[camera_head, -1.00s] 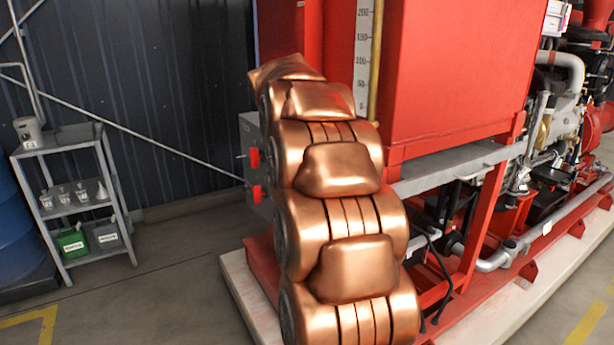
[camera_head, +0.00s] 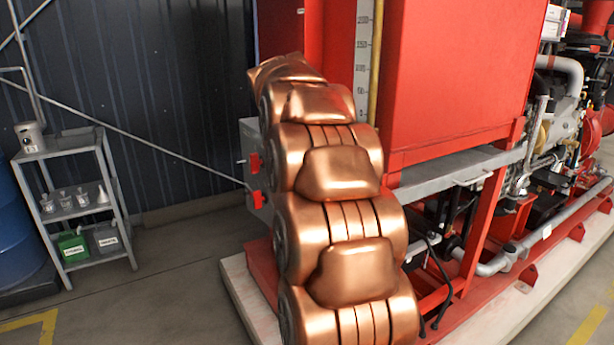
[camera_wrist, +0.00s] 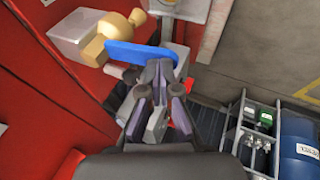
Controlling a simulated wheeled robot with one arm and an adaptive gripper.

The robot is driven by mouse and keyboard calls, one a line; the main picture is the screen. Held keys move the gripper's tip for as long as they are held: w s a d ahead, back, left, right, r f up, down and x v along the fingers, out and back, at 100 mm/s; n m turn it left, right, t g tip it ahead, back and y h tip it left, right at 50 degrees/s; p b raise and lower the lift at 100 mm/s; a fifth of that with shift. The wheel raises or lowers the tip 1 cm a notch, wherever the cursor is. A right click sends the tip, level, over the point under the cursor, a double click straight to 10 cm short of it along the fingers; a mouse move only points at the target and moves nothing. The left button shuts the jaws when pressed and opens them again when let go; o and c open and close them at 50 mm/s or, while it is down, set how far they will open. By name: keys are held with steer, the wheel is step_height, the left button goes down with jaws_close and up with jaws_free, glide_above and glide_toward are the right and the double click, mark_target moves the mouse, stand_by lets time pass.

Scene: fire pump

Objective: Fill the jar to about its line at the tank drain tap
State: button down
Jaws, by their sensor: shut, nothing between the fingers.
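My gripper (camera_wrist: 157,72) shows in the wrist view, its dark fingers shut with nothing between them. The tips are at a blue lever (camera_wrist: 139,52) on a brass tap (camera_wrist: 116,36); whether they touch it I cannot tell. The red tank (camera_head: 450,75) stands behind my copper arm in the head view, which hides the tap and my gripper there. Small clear vessels (camera_head: 66,199) stand on the middle shelf of a grey rack; I cannot tell if one is the jar. No fill line can be made out.
The rack (camera_head: 75,213) stands left by the dark wall, with a green can (camera_head: 72,247) and a grey can (camera_head: 106,239) low down. A blue drum (camera_head: 18,235) stands beside it. A grey box with red handles (camera_head: 256,163) is left of my arm. Floor between is clear.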

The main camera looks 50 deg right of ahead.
steer(key=r, duration=0.1)
steer(key=r+p, duration=0.1)
steer(key=r, duration=0.1)
steer(key=r+p, duration=0.1)
steer(key=shift+w+a+r, duration=0.15)
steer(key=shift+a+r, duration=0.1)
steer(key=shift+a, duration=0.05)
steer(key=s+d+b+v, duration=0.1)
steer(key=v, duration=0.8)
steer(key=shift+d+r, duration=0.4)
